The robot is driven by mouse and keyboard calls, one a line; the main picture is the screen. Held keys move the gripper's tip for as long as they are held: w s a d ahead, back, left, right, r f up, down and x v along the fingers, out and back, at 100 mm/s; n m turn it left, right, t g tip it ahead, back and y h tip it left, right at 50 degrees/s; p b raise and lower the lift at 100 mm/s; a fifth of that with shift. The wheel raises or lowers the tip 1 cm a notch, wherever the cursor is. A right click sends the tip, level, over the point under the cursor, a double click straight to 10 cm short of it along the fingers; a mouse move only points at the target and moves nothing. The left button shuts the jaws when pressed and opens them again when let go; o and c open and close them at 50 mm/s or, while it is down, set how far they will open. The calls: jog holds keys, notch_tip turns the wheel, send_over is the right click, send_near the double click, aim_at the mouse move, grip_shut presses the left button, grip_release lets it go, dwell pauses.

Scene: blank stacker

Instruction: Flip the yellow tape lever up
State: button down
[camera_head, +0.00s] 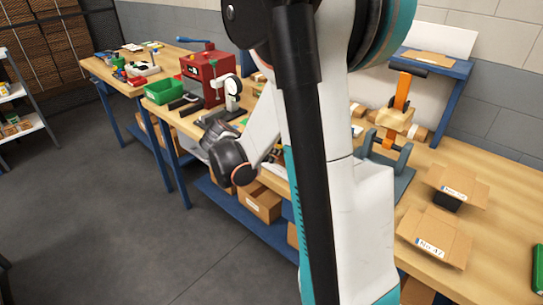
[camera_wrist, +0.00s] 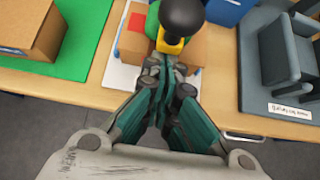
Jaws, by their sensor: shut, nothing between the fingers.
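In the wrist view, a yellow piece (camera_wrist: 170,45) sits just beyond my fingertips, under a black ball-shaped knob (camera_wrist: 182,17) that hides part of it. I cannot tell for sure whether this is the tape lever. My gripper (camera_wrist: 167,65) has its teal fingers together, with nothing between them. Its tips are very close to the yellow piece; whether they touch cannot be told. A brown block (camera_wrist: 188,52) lies behind and beside the tips. In the head view, my gripper (camera_head: 214,132) is over the workbench, and the yellow piece cannot be made out there.
A grey fixture (camera_wrist: 270,55) with a label stands right of the gripper in the wrist view. A green mat (camera_wrist: 95,25) with a cardboard box (camera_wrist: 35,28) lies left. In the head view, a red machine (camera_head: 203,78) and a green bin (camera_head: 163,91) stand farther along the bench.

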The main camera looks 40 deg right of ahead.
jog(key=shift+r+y+p, duration=0.3)
jog(key=shift+r+p, duration=0.25)
jog(key=shift+p, duration=0.1)
jog(key=d+r+y+p, duration=0.1)
jog(key=r+y+p, duration=0.2)
jog(key=r+p, duration=0.1)
jog(key=d+r+y+p, duration=0.2)
jog(key=r+p, duration=0.2)
jog(key=d+r+y+p, duration=0.2)
jog(key=r+y+p, duration=0.1)
jog(key=r+p, duration=0.1)
jog(key=shift+w+r+g+y+p, duration=0.15)
jog(key=shift+r+g+y+p, duration=0.2)
jog(key=shift+r, duration=0.1)
jog(key=w+d+r+p, duration=0.1)
jog(key=d+r+p, duration=0.3)
jog(key=d, duration=0.9)
jog(key=shift+d+r, duration=0.3)
jog(key=shift+r, duration=0.5)
jog(key=shift+w, duration=0.1)
